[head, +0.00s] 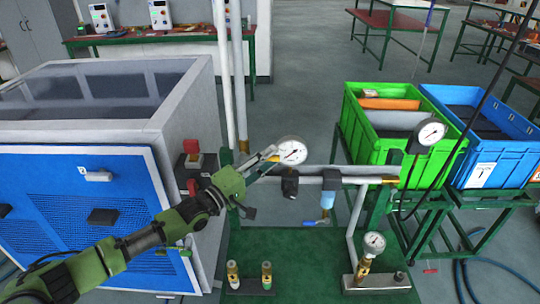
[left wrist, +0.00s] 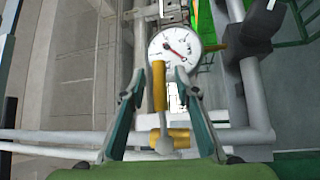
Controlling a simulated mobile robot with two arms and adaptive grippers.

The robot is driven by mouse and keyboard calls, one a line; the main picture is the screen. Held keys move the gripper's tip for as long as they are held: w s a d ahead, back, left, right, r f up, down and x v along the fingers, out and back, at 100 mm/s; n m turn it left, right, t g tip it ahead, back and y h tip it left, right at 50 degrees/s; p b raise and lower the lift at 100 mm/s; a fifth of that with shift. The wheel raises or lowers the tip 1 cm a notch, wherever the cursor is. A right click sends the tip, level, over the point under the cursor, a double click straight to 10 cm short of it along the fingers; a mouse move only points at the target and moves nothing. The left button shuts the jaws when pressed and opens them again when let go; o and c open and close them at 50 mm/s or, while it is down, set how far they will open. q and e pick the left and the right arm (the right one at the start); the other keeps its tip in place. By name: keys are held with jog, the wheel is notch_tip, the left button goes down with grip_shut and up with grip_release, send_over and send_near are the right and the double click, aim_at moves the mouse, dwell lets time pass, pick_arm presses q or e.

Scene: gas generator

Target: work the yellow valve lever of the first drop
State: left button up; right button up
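The yellow valve lever (left wrist: 159,86) stands upright in the left wrist view, below a round white gauge (left wrist: 175,50). A brass-yellow fitting (left wrist: 178,138) sits on the pipe at the lever's foot. My left gripper (left wrist: 160,78) is open, with one finger on each side of the lever. The lever is nearer the left finger; I cannot tell whether they touch. In the head view my left gripper (head: 268,160) reaches the pipework just left of the gauge (head: 292,150), and the lever is hard to make out there. My right gripper is not in view.
A horizontal grey pipe (head: 345,180) runs right of the gripper. A blue-handled valve (head: 312,222) hangs below it. More gauges (head: 432,131) (head: 374,244) stand at the right. Green (head: 372,141) and blue (head: 505,176) crates stand behind. A blue-fronted generator cabinet (head: 85,215) is at left.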

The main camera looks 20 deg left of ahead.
pick_arm(q)
jog(key=shift+w+d, duration=0.15)
jog(key=shift+w, duration=0.15)
grip_shut()
